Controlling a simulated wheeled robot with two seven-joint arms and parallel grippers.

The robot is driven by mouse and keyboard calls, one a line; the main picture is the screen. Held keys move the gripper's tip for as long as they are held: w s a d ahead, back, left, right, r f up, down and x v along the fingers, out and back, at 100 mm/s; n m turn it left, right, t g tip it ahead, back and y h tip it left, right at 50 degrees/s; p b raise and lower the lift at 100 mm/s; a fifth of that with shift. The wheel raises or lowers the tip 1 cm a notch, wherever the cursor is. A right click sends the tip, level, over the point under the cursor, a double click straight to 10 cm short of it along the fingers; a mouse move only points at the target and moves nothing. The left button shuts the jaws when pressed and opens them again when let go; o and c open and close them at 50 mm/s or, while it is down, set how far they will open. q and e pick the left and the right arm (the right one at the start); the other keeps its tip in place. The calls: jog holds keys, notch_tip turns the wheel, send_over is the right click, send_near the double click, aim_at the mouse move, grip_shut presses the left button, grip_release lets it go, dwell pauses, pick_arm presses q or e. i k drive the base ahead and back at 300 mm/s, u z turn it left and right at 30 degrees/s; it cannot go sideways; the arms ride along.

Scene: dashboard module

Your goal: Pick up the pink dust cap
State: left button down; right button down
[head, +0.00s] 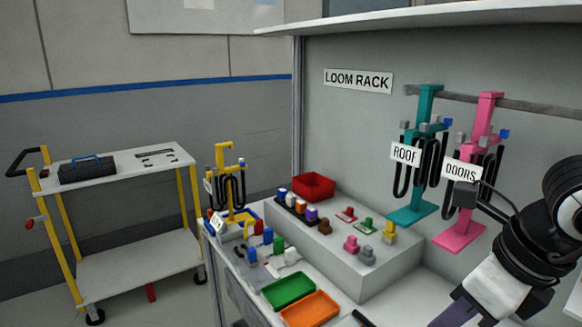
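A small pink piece (351,246), which looks like the pink dust cap, stands on the top of the grey raised block (345,272), near its front edge. A grey piece of similar shape (367,256) stands just to its right. Nothing touches the pink piece. My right arm comes in from the right edge, with black, white and purple links running down to the bottom edge. Its gripper is not visible. My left arm and gripper do not show.
Other small pieces stand near it: brown (324,226), green (366,224), red (347,214) and yellow (389,232). A red bin (313,186) stands behind. Green (289,290) and orange (310,309) trays lie in front. Teal (407,215) and pink (459,236) stands rise to the right.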

aim_at(351, 246)
jog(key=k, duration=0.85)
